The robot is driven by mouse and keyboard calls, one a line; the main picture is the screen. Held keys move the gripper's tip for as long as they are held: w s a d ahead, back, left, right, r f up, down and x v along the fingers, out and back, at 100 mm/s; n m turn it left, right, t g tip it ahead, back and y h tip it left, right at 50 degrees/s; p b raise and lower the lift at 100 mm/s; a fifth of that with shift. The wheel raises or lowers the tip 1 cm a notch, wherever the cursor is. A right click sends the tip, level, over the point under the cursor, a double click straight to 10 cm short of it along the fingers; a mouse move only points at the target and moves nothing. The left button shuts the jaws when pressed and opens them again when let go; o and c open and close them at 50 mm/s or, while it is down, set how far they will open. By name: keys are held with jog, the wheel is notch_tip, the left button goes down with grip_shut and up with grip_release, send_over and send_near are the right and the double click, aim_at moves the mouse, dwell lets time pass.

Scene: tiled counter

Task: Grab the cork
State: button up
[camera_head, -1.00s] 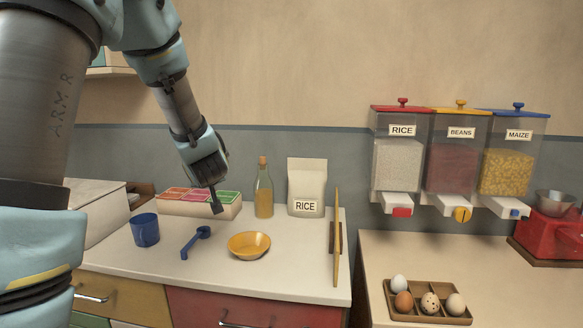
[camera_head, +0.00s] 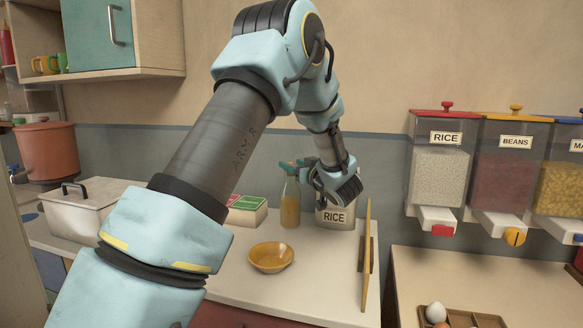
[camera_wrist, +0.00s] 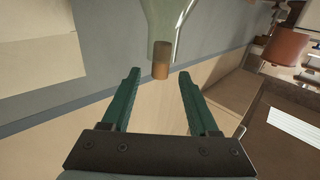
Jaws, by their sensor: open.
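The cork (camera_wrist: 161,61) is brown and sits in the neck of a clear glass bottle (camera_wrist: 168,18), which appears upside down in the wrist view. In the head view the bottle (camera_head: 290,207) stands upright on the counter with yellowish contents, and its top is behind my fingers. My gripper (camera_wrist: 158,74) is open, with its dark green fingers on either side of the cork's line and the cork just around the fingertips. In the head view my gripper (camera_head: 294,164) is at the bottle's top, coming from the right. No contact with the cork is visible.
The rice bag (camera_head: 336,217) stands right of the bottle, partly behind my gripper. A box with coloured lids (camera_head: 246,210) stands to its left. A yellow bowl (camera_head: 271,257) is in front, and an upright wooden board (camera_head: 367,255) stands at the counter's right edge.

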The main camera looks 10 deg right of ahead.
jog(key=p+x, duration=0.2)
jog(key=x, duration=0.3)
jog(key=shift+w+p, duration=0.15)
jog(key=shift+p, duration=0.15)
grip_shut()
